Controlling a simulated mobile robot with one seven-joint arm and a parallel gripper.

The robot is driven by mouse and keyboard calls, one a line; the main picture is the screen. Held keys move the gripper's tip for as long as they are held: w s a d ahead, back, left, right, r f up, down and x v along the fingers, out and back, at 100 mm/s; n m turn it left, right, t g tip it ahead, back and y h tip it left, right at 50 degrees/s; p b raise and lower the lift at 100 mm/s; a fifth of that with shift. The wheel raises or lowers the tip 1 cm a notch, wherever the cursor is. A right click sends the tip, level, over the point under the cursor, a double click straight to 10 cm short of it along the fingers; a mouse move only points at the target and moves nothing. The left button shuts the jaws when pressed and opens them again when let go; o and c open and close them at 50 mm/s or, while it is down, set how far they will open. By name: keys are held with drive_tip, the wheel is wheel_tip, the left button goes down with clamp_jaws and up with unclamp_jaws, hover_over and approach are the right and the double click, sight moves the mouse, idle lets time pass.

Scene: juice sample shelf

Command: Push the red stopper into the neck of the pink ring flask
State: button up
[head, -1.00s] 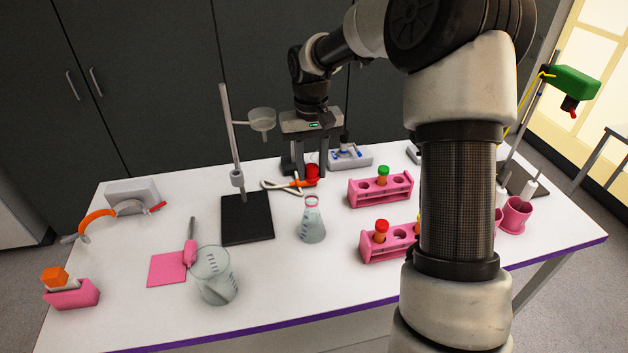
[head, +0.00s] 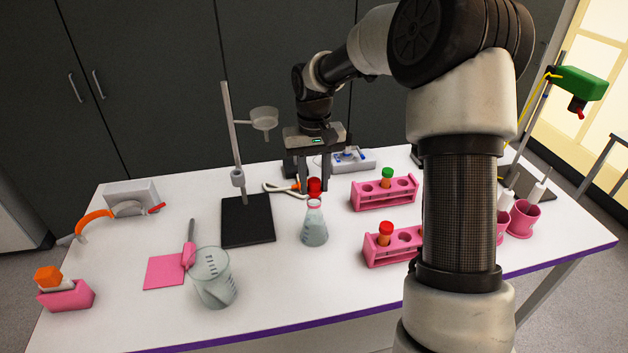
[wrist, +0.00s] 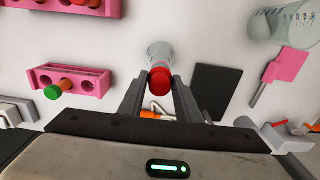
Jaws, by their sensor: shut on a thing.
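The red stopper (head: 314,186) is held between the two fingertips of my gripper (head: 314,190). In the wrist view the stopper (wrist: 160,77) sits between the fingertips (wrist: 160,84). The pink ring flask (head: 314,229) stands upright on the table, a clear conical flask with a pink ring at its neck. In the head view the stopper appears right above the flask's mouth. In the wrist view it covers the flask's neck, with part of the flask body (wrist: 159,51) showing beyond. I cannot tell whether stopper and neck touch.
A stand with a black base (head: 247,222) is left of the flask, and a beaker (head: 213,278) is front left. Pink tube racks (head: 384,200) (head: 393,254) stand to the right. A cable lies behind the flask. The table in front of the flask is clear.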

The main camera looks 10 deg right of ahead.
sight(314, 191)
drive_tip(key=shift+s+f+b, duration=0.1)
drive_tip(key=shift+f+b, duration=0.7)
drive_tip(key=shift+f, duration=0.7)
idle(0.9)
drive_tip(key=o, duration=1.1)
drive_tip(key=shift+f, duration=0.1)
drive_tip(key=shift+r, duration=0.2)
wheel_tip(314, 191, up, 17)
drive_tip(key=s+r+t, duration=0.1)
drive_tip(key=s+r, duration=0.3)
drive_tip(key=s, duration=0.2)
drive_tip(key=s+f+t, duration=0.1)
drive_tip(key=s+t, duration=0.1)
drive_tip(key=s, duration=0.9)
drive_tip(key=s+f+t+p, duration=0.1)
drive_tip(key=s+t, duration=0.1)
drive_tip(key=s, duration=0.8)
drive_tip(key=shift+s+f+t, duration=0.25)
drive_tip(key=shift+s+t, duration=0.05)
drive_tip(key=shift+s, duration=0.1)
